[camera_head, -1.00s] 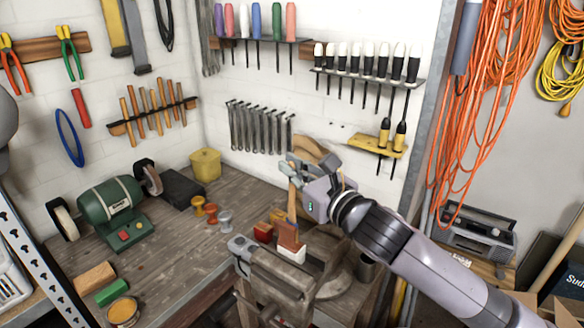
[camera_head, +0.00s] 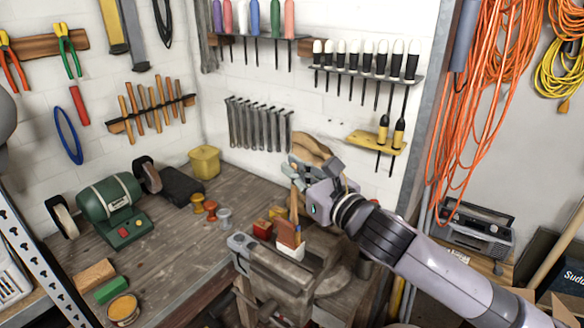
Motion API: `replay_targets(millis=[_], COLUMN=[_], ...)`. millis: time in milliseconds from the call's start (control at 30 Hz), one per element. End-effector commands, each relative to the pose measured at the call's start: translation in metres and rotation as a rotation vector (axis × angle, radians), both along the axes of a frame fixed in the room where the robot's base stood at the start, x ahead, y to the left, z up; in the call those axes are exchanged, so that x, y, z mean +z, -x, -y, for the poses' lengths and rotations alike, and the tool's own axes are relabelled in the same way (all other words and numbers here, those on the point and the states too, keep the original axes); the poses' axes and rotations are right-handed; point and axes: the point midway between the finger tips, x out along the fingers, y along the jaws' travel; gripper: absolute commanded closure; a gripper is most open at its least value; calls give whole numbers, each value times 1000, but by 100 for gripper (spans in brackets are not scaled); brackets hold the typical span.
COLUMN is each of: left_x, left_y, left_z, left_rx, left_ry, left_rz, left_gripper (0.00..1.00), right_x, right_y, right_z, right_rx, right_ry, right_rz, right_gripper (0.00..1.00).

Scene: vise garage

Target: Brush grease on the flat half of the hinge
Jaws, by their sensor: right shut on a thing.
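The vise (camera_head: 270,262) stands at the front right of the workbench. My right gripper (camera_head: 296,176) is above it, shut on a brush. The brush's light wooden handle (camera_head: 294,204) points down from the fingers. Below the handle is a reddish-brown broad part (camera_head: 287,233), which looks like the brush head. It is over or against a small white piece (camera_head: 290,250) at the vise jaws. I cannot clearly make out the hinge or its flat half; the white piece may be part of it. A round tin of yellow-orange grease (camera_head: 123,309) stands at the bench's front left. My left gripper is out of view.
A green bench grinder (camera_head: 116,212), a yellow container (camera_head: 205,162), small spools (camera_head: 211,208), a green block (camera_head: 111,290) and a tan block (camera_head: 95,274) sit on the bench. A red box (camera_head: 262,229) is behind the vise.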

Motion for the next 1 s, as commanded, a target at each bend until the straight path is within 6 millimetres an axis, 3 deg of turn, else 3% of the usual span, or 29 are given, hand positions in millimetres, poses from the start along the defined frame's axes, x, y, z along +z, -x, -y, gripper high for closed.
replay_targets(millis=[533, 1000], left_x=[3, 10], left_y=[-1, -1], left_z=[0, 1], left_rx=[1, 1], left_ry=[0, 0], left_rz=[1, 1], left_gripper=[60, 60], right_x=[-2, -1], right_y=[-9, -2], right_z=[-13, -2], right_rx=[2, 0], right_ry=[-1, 2], right_rz=[1, -1], right_gripper=[100, 100])
